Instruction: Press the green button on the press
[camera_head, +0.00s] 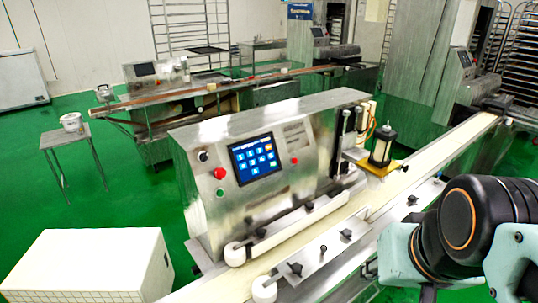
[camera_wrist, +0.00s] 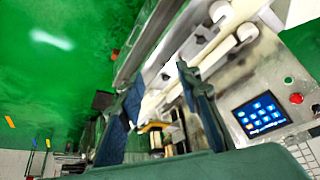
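The press (camera_head: 270,165) is a steel machine with a slanted front panel in the middle of the head view. On its panel are a blue touchscreen (camera_head: 255,158), a red button (camera_head: 219,173) and, just below that, a small green button (camera_head: 221,193).
A white conveyor belt (camera_head: 467,137) runs past the press's right side. My arm fills the lower right.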

